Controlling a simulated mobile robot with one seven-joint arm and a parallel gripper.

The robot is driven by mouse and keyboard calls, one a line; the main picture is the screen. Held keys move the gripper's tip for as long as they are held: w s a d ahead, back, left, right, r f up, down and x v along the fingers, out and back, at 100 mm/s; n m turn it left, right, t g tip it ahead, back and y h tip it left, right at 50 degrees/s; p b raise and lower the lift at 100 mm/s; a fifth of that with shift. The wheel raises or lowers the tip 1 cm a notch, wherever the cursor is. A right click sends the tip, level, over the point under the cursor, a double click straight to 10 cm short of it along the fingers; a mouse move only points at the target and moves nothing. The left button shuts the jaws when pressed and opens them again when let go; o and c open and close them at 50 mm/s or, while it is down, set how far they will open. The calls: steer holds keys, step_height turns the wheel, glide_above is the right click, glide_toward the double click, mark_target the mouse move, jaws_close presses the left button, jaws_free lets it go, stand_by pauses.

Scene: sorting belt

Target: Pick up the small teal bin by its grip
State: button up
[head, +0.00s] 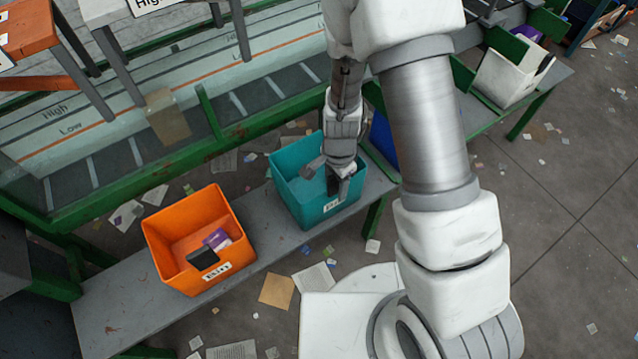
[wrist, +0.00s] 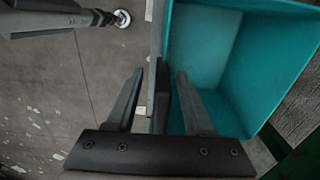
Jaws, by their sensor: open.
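The small teal bin (head: 291,200) stands on the grey bench in the middle of the head view, with a white label on its front. It fills the upper right of the wrist view (wrist: 262,70) and looks empty in the part that shows. My gripper (head: 333,176) is open at the bin's near right side. In the wrist view my gripper (wrist: 160,78) straddles the bin's wall, one finger outside and one inside. A dark grip (wrist: 161,104) on that wall lies between the fingers, with visible gaps; contact cannot be told.
An orange bin (head: 165,232) with a purple item and a dark item stands to the left on the bench (head: 110,312). A blue bin (head: 382,138) is partly hidden behind my arm. A white bin (head: 505,75) stands at upper right. Paper scraps litter the floor.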

step_height(320, 180, down, 3)
steer(key=shift+r, duration=0.15)
jaws_close()
stand_by(1.4)
